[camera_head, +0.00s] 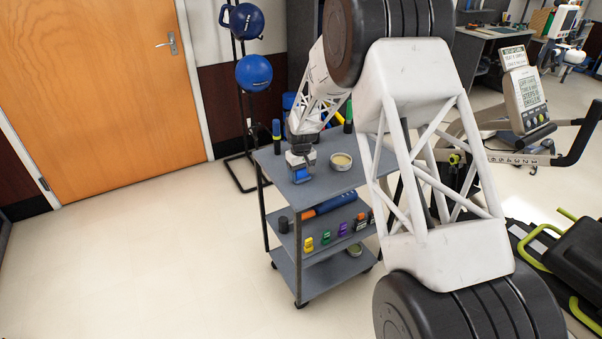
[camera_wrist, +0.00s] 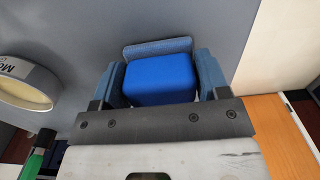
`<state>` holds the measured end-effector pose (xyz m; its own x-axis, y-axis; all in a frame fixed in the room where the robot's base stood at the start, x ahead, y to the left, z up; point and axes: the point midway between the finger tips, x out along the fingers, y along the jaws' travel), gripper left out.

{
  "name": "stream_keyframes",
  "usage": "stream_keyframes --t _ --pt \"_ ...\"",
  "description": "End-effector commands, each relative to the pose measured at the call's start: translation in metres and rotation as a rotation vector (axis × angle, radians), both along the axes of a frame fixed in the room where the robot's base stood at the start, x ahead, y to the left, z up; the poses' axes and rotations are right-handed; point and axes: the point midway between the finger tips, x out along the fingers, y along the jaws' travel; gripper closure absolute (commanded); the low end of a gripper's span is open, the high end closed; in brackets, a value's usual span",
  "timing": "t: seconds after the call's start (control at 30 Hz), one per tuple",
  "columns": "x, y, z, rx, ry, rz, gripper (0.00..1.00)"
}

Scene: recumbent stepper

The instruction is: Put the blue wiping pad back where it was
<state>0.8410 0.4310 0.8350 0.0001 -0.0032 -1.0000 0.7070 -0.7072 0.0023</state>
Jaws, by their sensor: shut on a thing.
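The blue wiping pad (camera_head: 301,175) is a small bright blue block at the left end of the cart's top shelf (camera_head: 319,188). In the wrist view the pad (camera_wrist: 160,82) sits between the two blue-grey fingers of my gripper (camera_wrist: 160,75), which is shut on it. A muted blue, flat strip (camera_wrist: 157,47) shows just beyond the pad; I cannot tell whether it belongs to the pad. My gripper (camera_head: 301,165) points down at the shelf. Whether the pad touches the shelf is not clear.
A round cream-topped container (camera_head: 341,161) stands right of the gripper, also in the wrist view (camera_wrist: 25,88). A dark bottle (camera_head: 276,136) and a green item (camera_head: 348,117) stand towards the back. Lower shelves hold coloured clips and a blue roll. Floor left of the cart is clear.

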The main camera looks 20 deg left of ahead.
Motion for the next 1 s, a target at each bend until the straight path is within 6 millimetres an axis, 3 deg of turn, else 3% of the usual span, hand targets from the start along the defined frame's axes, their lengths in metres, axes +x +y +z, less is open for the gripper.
stream_keyframes --t 0.2,0.23,0.4,0.77,1.0 --pt "0.000 0.000 -0.003 0.000 0.000 0.000 0.51" --pt "0.000 0.000 -0.003 0.000 0.000 0.000 0.29" --pt "0.000 0.000 -0.003 0.000 0.000 0.000 0.06" --pt "0.000 0.000 -0.001 0.000 0.000 0.000 0.06" --pt "0.000 0.000 0.016 0.001 -0.001 0.000 0.06"
